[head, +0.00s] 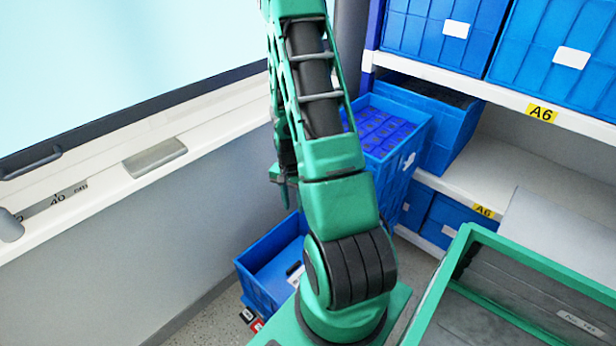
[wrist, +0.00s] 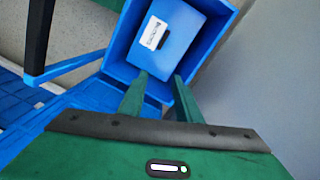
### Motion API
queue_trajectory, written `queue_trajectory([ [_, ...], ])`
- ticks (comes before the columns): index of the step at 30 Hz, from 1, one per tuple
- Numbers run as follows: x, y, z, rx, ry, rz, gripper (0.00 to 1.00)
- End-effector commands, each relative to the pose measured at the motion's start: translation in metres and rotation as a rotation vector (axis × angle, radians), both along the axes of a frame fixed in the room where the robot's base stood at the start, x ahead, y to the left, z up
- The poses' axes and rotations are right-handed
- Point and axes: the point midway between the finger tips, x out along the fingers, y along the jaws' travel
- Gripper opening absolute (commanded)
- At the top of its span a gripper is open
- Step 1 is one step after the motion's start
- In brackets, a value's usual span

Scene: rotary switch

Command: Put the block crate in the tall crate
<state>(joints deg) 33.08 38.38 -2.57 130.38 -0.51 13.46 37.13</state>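A blue open crate (head: 250,285) stands low on the floor by the grey wall, with a white label visible inside it. In the wrist view this open crate (wrist: 222,15) lies beyond my fingers, with a labelled lighter blue face inside. A taller blue crate (head: 393,190) stands at the shelf, and gridded blue block-like pieces (head: 378,128) fill its top. I cannot tell for sure which one is the block crate. My gripper (wrist: 162,78) is open and empty, fingers apart. In the head view my gripper (head: 284,192) hangs above the floor crate, partly hidden by my arm.
Another blue bin (head: 455,125) sits behind the gridded one. A whiteboard with a ledge (head: 155,157) lines the left wall. A green-framed tray (head: 440,290) is at lower right.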

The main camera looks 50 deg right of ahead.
Motion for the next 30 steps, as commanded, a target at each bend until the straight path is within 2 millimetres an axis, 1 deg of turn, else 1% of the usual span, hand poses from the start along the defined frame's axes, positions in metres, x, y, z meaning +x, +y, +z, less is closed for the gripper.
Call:
queue_trajectory([
  [1,0.001,0.001,0.021,-0.011,-0.003,0.029,0.31],
  [3,-0.001,0.004,0.046,-0.020,0.000,0.070,0.31],
  [8,-0.010,0.014,0.100,-0.037,0.007,0.161,0.31],
  [9,-0.014,0.018,0.113,-0.039,0.009,0.183,0.31],
  [15,-0.034,0.037,0.174,-0.050,0.011,0.288,0.31],
  [20,-0.056,0.055,0.216,-0.050,0.008,0.369,0.31],
  [24,-0.079,0.073,0.248,-0.044,0.001,0.438,0.31],
  [30,-0.117,0.099,0.284,-0.025,-0.015,0.539,0.31],
])
